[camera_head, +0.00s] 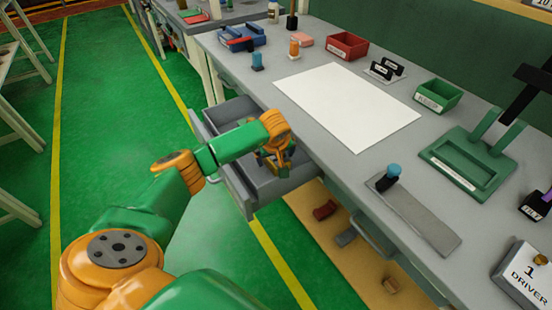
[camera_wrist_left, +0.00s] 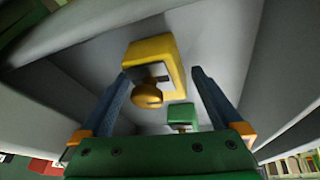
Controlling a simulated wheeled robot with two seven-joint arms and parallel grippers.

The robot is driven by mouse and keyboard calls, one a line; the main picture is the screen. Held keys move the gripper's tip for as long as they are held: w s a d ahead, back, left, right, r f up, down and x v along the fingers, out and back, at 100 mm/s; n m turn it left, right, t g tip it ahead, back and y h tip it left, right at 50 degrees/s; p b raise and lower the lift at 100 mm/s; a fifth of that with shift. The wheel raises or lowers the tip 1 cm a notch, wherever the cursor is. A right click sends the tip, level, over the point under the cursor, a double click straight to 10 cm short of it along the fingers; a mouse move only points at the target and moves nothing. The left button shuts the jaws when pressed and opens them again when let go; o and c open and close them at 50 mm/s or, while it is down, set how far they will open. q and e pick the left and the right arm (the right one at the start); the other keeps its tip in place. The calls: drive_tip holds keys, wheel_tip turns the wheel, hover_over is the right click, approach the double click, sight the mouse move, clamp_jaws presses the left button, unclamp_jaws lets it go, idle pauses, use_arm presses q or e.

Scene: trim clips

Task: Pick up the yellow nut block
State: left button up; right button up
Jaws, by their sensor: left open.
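The yellow nut block (camera_wrist_left: 155,50) is a yellow block with a rounded yellow knob on its near side, in the left wrist view. It sits in the open grey drawer (camera_head: 243,190). My left gripper (camera_head: 273,164) reaches down into this drawer. In the left wrist view the blue fingers of my left gripper (camera_wrist_left: 161,74) are open, one on each side of the yellow block. I cannot tell whether the tips reach past it. In the head view my gripper mostly hides the block. My right gripper is not in view.
A green block (camera_wrist_left: 182,115) lies close to the yellow one. The drawer walls stand around my gripper, and the workbench edge is just right of it. On the bench (camera_head: 300,70) are a white sheet (camera_head: 347,105), a red bin (camera_head: 347,46) and green trays (camera_head: 438,95).

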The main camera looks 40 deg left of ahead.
use_arm(q)
clamp_jaws()
idle(0.3)
